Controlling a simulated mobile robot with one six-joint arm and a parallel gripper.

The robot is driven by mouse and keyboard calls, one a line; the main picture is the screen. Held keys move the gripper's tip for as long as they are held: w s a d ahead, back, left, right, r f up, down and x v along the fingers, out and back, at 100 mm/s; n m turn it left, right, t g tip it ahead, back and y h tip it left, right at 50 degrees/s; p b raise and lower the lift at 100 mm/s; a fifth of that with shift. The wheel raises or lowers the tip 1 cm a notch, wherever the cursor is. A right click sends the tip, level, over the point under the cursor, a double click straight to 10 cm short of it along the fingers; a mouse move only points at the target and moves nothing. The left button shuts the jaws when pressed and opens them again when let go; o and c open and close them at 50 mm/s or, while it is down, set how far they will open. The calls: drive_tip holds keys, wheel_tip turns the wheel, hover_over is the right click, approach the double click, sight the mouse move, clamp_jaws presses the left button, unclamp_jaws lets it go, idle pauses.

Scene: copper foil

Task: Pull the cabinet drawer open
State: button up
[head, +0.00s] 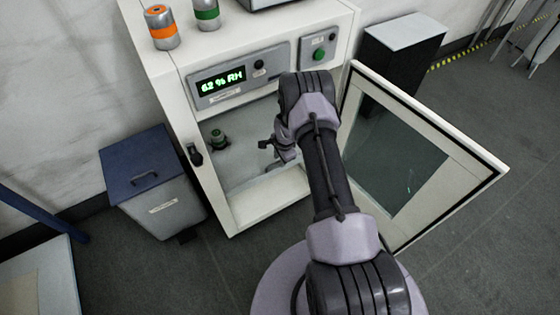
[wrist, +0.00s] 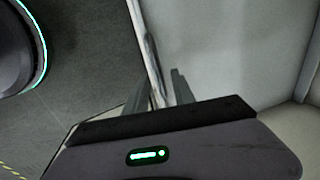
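The white cabinet (head: 174,92) stands at the centre of the head view with its windowed door (head: 448,157) swung wide to the right. I cannot make out a separate drawer front; a pale panel (head: 270,197) shows low in the opening. My gripper (head: 266,156) is at the cabinet opening, partly hidden by my wrist. In the wrist view my gripper (wrist: 163,92) has its fingers apart, with a narrow pale edge (wrist: 147,50) showing between them. I cannot tell whether they touch it. A dark latch (head: 195,155) is on the cabinet's left front edge.
Canisters, one orange-banded (head: 161,28) and one green-banded (head: 207,14), stand on top. A blue-lidded bin (head: 160,210) is at the left. A dark box (head: 402,52) stands behind the door. Floor shows at front right.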

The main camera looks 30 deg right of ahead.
drive_tip(key=shift+c, duration=0.2)
clamp_jaws()
idle(1.3)
